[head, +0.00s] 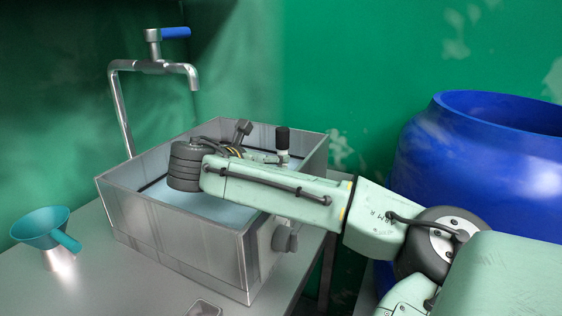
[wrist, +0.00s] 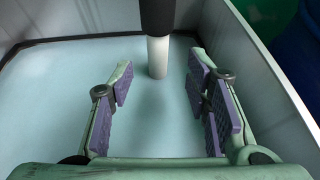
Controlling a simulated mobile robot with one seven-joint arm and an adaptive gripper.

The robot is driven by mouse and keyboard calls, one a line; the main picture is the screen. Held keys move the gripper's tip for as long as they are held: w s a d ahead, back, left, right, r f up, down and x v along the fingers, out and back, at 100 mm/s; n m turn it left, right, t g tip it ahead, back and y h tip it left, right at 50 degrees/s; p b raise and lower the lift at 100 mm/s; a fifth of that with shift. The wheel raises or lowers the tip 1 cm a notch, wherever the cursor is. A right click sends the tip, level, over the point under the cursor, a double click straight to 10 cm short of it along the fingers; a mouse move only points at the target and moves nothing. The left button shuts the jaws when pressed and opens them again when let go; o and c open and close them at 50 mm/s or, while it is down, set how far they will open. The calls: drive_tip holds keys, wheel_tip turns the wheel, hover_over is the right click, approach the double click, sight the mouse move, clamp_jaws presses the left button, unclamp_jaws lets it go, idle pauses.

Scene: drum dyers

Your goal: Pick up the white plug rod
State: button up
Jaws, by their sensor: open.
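The white plug rod (wrist: 158,58) stands upright in the sink basin with a black grip on its top. In the head view its black top (head: 283,140) shows above the back right part of the basin, with a short white part below. My gripper (wrist: 161,84) is open in the wrist view, with its purple-padded fingers apart. The rod is just beyond the fingertips, roughly in line with the gap between them, and nothing is held. In the head view the fingers are mostly hidden behind my arm.
The metal sink basin (head: 180,235) holds pale blue liquid, and its right wall (wrist: 262,65) runs close to my gripper. A tap (head: 155,66) stands behind it. A teal funnel (head: 42,228) is on the left of the counter. A large blue drum (head: 470,160) stands at right.

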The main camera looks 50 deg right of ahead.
drive_tip(key=shift+x, duration=0.85)
drive_tip(key=x, duration=0.1)
drive_tip(key=p+x, duration=0.2)
drive_tip(key=x, duration=0.1)
drive_tip(key=shift+w+d+r, duration=0.15)
drive_tip(key=shift+d+r, duration=0.05)
drive_tip(key=shift+r, duration=0.05)
drive_tip(key=shift+w+d+f, duration=0.15)
drive_tip(key=shift+d+f, duration=0.15)
drive_tip(key=shift+d, duration=0.05)
drive_tip(key=shift+c, duration=0.6)
clamp_jaws()
